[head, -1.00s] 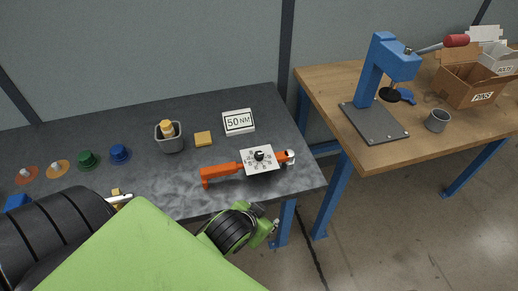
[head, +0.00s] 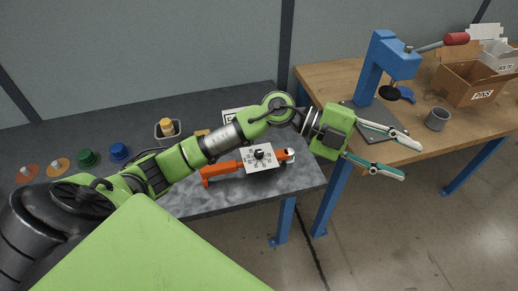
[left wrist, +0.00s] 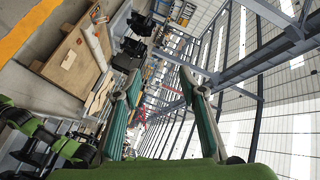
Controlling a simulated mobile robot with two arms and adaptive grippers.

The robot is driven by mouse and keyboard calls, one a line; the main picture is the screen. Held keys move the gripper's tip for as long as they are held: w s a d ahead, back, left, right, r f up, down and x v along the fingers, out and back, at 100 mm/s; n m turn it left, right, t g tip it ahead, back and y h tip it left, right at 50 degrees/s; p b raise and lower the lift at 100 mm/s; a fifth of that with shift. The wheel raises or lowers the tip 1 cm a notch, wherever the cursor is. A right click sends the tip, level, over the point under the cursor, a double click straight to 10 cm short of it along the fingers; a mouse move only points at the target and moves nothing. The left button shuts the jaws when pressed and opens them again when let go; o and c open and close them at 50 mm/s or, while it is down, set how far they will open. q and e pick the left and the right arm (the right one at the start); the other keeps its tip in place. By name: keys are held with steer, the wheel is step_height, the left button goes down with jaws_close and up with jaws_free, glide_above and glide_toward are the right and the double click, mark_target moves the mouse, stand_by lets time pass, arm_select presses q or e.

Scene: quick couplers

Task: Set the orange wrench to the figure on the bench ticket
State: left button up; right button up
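The orange wrench (head: 221,170) lies on the dark bench in the head view. A white square dial plate (head: 270,164) with a dark central knob (head: 260,153) sits at its right part. The bench ticket (head: 230,115) is mostly hidden behind my left arm, so its figure does not show now; the earlier head view reads 50 NM. My left gripper (head: 398,155) is open and empty, right of the wrench, in front of the wooden table's near edge. Its spread fingers also show in the left wrist view (left wrist: 158,108). My right gripper is in neither view.
A blue press (head: 374,72), a grey cup (head: 437,119) and cardboard boxes (head: 468,87) stand on the wooden table. A grey bin (head: 168,134) and several coloured couplers, one of them blue (head: 120,152), sit on the dark bench.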

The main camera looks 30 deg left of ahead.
arm_select(q)
steer(key=w+a+f+g+y, duration=0.1)
steer(key=a+f+g+y, duration=0.1)
steer(key=a+f+y, duration=0.5)
steer(key=n+g+y, duration=0.1)
steer(key=n+y, duration=0.4)
steer(key=y, duration=0.4)
glide_above(259, 152)
step_height(259, 152, down, 14)
steer(key=p, duration=0.3)
steer(key=shift+r, duration=0.15)
jaws_close()
